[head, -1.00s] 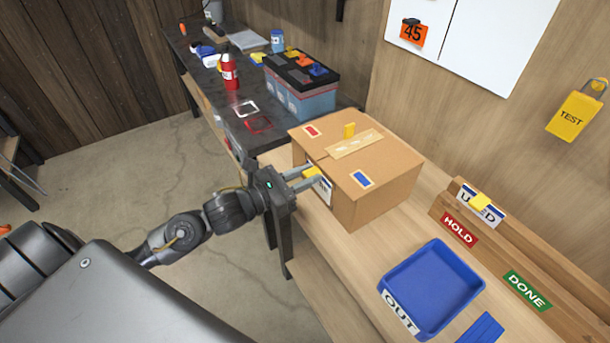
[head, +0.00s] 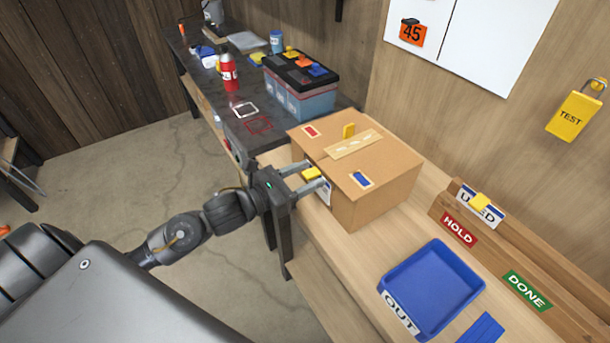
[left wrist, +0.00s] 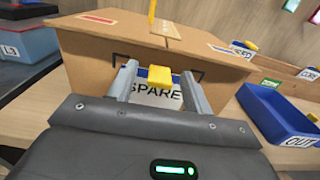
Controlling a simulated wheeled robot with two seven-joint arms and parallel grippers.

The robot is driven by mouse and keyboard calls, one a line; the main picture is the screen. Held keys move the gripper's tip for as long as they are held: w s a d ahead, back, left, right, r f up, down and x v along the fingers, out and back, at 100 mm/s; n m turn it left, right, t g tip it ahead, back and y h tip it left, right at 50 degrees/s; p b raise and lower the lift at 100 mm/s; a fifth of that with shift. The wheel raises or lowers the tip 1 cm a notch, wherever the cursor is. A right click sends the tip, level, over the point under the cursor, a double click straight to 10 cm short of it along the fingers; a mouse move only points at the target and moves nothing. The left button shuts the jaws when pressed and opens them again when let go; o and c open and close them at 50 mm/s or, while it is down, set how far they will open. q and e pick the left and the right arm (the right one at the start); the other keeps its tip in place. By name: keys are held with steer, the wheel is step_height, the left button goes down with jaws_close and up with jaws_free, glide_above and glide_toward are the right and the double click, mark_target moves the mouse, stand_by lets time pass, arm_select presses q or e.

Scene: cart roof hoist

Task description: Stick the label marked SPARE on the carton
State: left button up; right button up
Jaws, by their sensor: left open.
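The carton (head: 385,192) is a closed brown box on the wooden bench, with tape on top. The SPARE label (left wrist: 152,97) is white with a blue top band and a yellow tab (left wrist: 160,76). It stands upright flat at the carton's near side face, between black corner marks; its edge also shows in the head view (head: 325,193). My left gripper (head: 317,174) is open, its fingers apart on either side of the yellow tab. In the left wrist view the fingers (left wrist: 159,72) partly cover the label's ends. My right gripper is out of view.
A blue OUT tray (head: 435,290) stands on the bench right of the carton. A wooden rack with HOLD (head: 459,230) and DONE (head: 527,291) signs holds another tabbed label (head: 480,204).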

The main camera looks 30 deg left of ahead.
arm_select(q)
steer(key=o, duration=0.5)
steer(key=b+v, duration=0.2)
steer(key=v, duration=0.5)
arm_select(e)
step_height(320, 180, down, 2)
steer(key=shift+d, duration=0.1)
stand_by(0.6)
arm_select(q)
steer(key=v, duration=1.1)
steer(key=shift+w, duration=0.1)
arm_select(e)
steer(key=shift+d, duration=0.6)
